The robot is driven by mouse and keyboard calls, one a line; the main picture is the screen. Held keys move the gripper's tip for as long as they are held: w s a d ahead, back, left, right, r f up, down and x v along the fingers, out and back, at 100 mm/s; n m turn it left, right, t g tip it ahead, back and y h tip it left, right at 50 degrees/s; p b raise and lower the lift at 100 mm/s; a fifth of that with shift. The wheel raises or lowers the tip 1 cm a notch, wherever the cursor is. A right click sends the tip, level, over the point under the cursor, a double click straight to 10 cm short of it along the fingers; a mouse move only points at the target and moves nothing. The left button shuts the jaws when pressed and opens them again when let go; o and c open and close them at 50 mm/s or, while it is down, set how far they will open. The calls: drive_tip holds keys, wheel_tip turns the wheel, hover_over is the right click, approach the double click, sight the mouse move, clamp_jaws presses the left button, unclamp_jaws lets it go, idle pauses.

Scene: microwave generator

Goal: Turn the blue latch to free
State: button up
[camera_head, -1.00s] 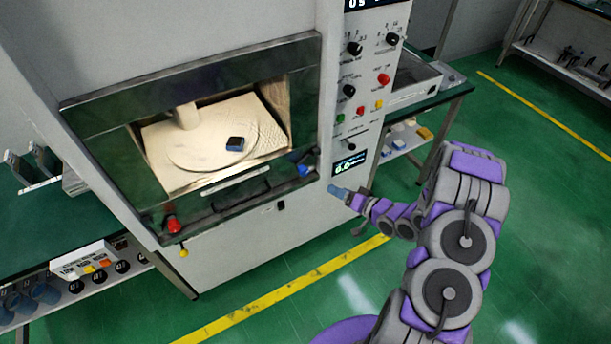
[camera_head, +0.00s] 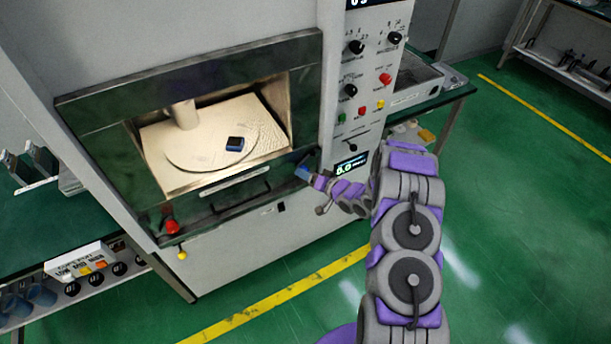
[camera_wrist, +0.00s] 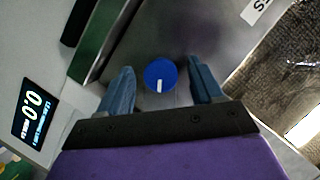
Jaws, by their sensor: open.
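The blue latch (camera_wrist: 160,76) is a round blue knob with a white mark, on the dark metal door frame. In the wrist view it sits between the two open fingers of my gripper (camera_wrist: 162,88), with a gap on each side. The white mark points toward the gripper's base. Whether the fingertips touch the door cannot be told.
A red knob (camera_head: 172,226) is at the door's lower left corner. A control panel (camera_head: 365,100) with knobs and coloured buttons rises above my gripper, with a lit display (camera_head: 351,166) close beside it. A dark blue block (camera_head: 235,144) lies inside on the plate. The green floor at right is clear.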

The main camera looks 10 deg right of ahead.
drive_tip(key=shift+w+a+f, duration=0.2)
drive_tip(key=shift+w+a, duration=0.1)
drive_tip(key=shift+w, duration=0.3)
drive_tip(key=shift+c, duration=0.2)
drive_tip(key=c, duration=1)
